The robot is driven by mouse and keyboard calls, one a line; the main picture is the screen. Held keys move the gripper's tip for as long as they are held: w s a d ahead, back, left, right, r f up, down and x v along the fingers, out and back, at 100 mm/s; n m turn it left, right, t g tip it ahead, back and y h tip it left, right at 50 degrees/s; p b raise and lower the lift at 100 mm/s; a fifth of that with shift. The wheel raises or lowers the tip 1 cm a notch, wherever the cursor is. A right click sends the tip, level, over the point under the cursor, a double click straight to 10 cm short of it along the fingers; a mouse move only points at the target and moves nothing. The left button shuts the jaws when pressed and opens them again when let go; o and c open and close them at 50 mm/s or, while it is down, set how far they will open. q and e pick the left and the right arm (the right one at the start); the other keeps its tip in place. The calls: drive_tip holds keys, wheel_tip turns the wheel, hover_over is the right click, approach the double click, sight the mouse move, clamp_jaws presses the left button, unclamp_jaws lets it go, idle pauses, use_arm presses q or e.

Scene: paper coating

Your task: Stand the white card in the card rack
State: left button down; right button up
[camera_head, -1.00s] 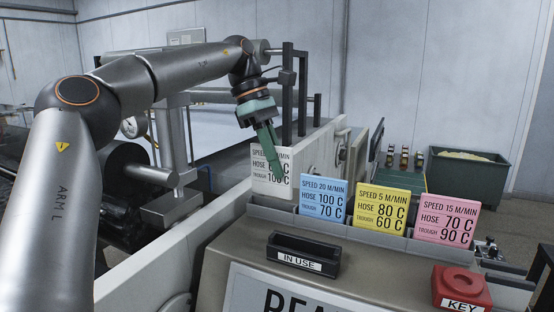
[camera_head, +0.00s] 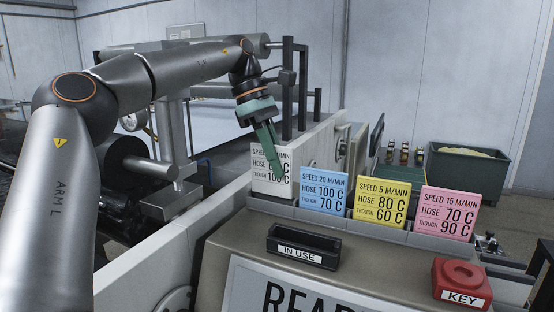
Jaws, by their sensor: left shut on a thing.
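The white card (camera_head: 265,183) stands at the left end of the grey card rack (camera_head: 345,227), in line with the blue card (camera_head: 323,193), the yellow card (camera_head: 381,204) and the pink card (camera_head: 447,213). My left gripper (camera_head: 279,172) reaches down from above and is shut on the white card, its green fingers covering part of the print. The white card looks upright, with its lower edge at the rack; whether it bears on the slot floor I cannot tell. My right gripper is not in view.
A black holder labelled IN USE (camera_head: 302,246) stands empty in front of the rack. A red block labelled KEY (camera_head: 461,283) sits at the front right. A green bin (camera_head: 469,172) stands on the floor behind. Machine posts rise behind my left gripper.

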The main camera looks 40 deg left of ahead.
use_arm(q)
drive_tip(key=shift+f+b, duration=0.75)
drive_tip(key=shift+f, duration=0.9)
drive_tip(key=c, duration=0.9)
unclamp_jaws()
drive_tip(key=p+v, duration=0.2)
drive_tip(key=v, duration=0.5)
drive_tip(key=shift+r, duration=0.3)
drive_tip(key=shift+s+f, duration=0.1)
